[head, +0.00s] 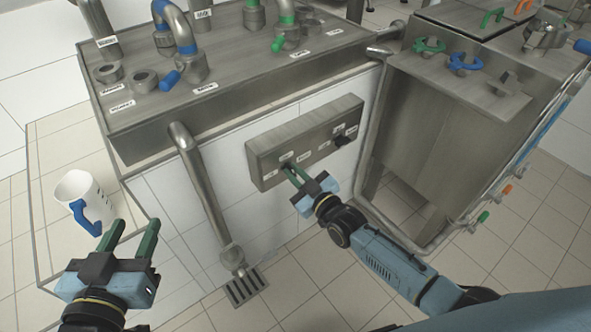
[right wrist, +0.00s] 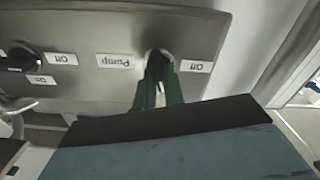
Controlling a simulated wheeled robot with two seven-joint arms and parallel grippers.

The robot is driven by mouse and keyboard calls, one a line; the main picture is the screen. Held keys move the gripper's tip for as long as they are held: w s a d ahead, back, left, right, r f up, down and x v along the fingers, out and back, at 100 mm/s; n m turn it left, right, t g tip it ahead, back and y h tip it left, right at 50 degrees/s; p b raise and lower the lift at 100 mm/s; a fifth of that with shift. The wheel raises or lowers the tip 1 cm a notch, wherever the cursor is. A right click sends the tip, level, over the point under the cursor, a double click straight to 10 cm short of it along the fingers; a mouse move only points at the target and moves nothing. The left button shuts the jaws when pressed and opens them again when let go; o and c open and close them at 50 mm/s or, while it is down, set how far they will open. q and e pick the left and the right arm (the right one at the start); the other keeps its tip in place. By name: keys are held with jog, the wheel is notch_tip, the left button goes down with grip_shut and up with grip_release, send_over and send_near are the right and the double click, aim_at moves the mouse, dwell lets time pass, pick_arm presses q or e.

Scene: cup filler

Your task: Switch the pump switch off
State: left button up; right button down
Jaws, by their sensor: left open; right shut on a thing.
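The pump switch (right wrist: 158,60) is a small dark knob on a grey metal panel (head: 318,127), with a "Pump" label on one side and an "Off" label on the other in the right wrist view. My right gripper (head: 294,170) is at the left end of the panel with its green fingers shut on the switch. The fingers cover much of the switch, and I cannot tell its exact setting. My left gripper (head: 134,238) is open and empty at the lower left, away from the panel.
A second black knob (head: 342,140) sits on the panel's right half. A white mug (head: 85,187) with a blue handle stands left, just beyond my left gripper. A vertical steel pipe (head: 203,188) runs beside the panel to a floor drain (head: 246,287). A steel sink with coloured valves is at right.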

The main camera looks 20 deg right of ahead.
jog(key=n+p, duration=0.1)
jog(key=n, duration=0.4)
jog(key=shift+s+a+n+p, duration=0.1)
jog(key=shift+n+p, duration=0.2)
jog(key=shift+p, duration=0.1)
pick_arm(q)
notch_tip(320, 180, down, 6)
jog(key=s+a+g+y, duration=0.1)
jog(key=s+g, duration=0.1)
jog(key=g, duration=0.2)
jog(key=shift+s+a+r+b, duration=0.25)
jog(key=shift+a+b, duration=0.1)
jog(key=shift+a, duration=0.05)
pick_arm(e)
jog(key=shift+f+n, duration=0.15)
jog(key=shift+n, duration=2.1)
jog(key=shift+f+n, duration=0.15)
jog(key=shift+n, duration=2.1)
jog(key=c, duration=1.5)
grip_release()
jog(key=shift+s, duration=0.1)
